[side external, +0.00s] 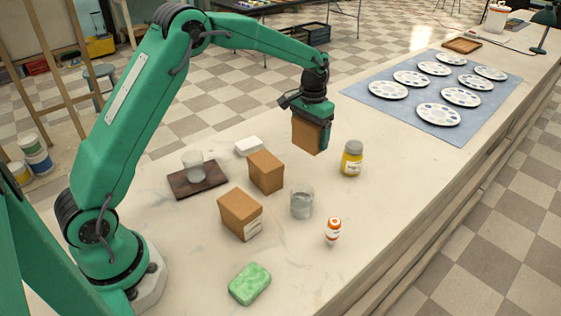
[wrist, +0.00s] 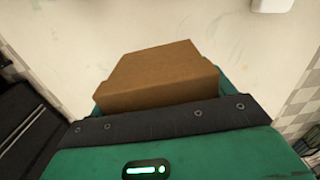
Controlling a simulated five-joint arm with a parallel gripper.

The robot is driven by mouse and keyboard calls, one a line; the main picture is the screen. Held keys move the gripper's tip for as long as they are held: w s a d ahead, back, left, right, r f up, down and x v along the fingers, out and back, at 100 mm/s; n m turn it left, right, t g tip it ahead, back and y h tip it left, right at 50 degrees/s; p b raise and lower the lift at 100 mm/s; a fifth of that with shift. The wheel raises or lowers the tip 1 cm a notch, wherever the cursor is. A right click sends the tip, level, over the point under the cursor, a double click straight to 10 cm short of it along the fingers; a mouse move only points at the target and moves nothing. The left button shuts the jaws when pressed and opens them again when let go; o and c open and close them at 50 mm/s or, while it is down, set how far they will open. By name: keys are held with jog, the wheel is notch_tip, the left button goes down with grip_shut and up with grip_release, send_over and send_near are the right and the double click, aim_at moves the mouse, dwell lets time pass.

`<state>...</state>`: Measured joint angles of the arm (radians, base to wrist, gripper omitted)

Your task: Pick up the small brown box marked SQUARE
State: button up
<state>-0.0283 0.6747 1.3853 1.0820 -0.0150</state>
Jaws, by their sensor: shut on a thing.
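My gripper (side external: 309,128) is shut on a brown box (side external: 306,138) and holds it above the counter in the side external view. The held box also shows between the jaws in the wrist view (wrist: 160,78). No marking can be read on it in either view. Two other brown boxes stand on the counter: one (side external: 265,171) behind, and one (side external: 238,213) nearer the camera with a pale label on its lower right side. I cannot read that label.
A yellow jar (side external: 352,160) stands below right of my gripper. A glass of water (side external: 302,203), an orange-white bottle (side external: 333,231), a green sponge-like block (side external: 249,284), a white block (side external: 248,146) and a dark board (side external: 184,187) with a cup are nearby. Palettes lie on a blue mat (side external: 418,118).

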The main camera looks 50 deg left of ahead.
aim_at(317, 127)
jog(key=shift+s+d+r, duration=0.25)
jog(key=shift+d+r, duration=0.15)
jog(key=shift+d, duration=0.2)
jog(key=shift+s+d+r, duration=0.25)
jog(key=shift+d+r, duration=0.1)
jog(key=shift+d, duration=0.2)
jog(key=shift+s+d+r, duration=0.25)
jog(key=shift+d+r, duration=0.15)
jog(key=shift+d, duration=0.2)
